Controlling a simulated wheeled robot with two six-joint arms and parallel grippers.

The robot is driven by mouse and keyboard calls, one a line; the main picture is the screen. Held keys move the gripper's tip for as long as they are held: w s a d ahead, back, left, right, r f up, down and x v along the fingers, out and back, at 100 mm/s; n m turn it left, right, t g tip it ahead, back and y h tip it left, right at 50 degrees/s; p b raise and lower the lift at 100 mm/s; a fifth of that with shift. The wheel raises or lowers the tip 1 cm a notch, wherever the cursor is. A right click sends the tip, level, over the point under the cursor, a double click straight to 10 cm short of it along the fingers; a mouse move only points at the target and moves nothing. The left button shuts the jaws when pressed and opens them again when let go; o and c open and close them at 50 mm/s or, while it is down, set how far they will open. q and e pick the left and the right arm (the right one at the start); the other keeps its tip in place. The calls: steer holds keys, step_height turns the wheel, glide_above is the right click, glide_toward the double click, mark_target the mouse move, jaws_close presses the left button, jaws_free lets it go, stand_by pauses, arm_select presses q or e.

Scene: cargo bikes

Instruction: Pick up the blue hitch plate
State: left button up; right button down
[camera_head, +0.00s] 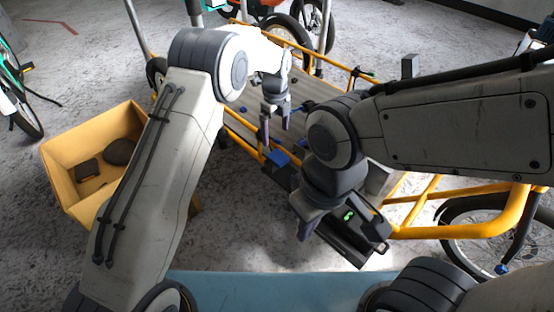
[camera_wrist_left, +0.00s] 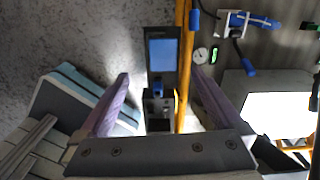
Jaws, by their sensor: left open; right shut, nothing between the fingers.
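The blue hitch plate (camera_head: 278,157) shows as a small blue patch beside the yellow frame rail, just below my left gripper in the head view. In the left wrist view the blue plate (camera_wrist_left: 162,52) is a blue rectangle on a dark mount, seen beyond and between the fingertips. My left gripper (camera_head: 276,122) points down, open and empty, its two fingers (camera_wrist_left: 160,78) apart. A smaller blue piece sits just below the plate in the wrist view.
The yellow cargo bike frame (camera_head: 420,230) runs along the right, with a grey slatted bed (camera_head: 325,97) behind. A tan bin (camera_head: 62,182) holding dark items stands at left. A light blue surface (camera_head: 270,288) is nearest me.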

arm_select(q)
steer(key=b, duration=0.2)
glide_above(278, 156)
steer(key=shift+m, duration=0.4)
step_height(278, 156, down, 6)
steer(key=shift+w+a+r, duration=0.1)
steer(key=shift+w, duration=0.05)
step_height(278, 156, down, 5)
steer(key=shift+f+b, duration=0.1)
steer(key=shift+b, duration=1.15)
jaws_close()
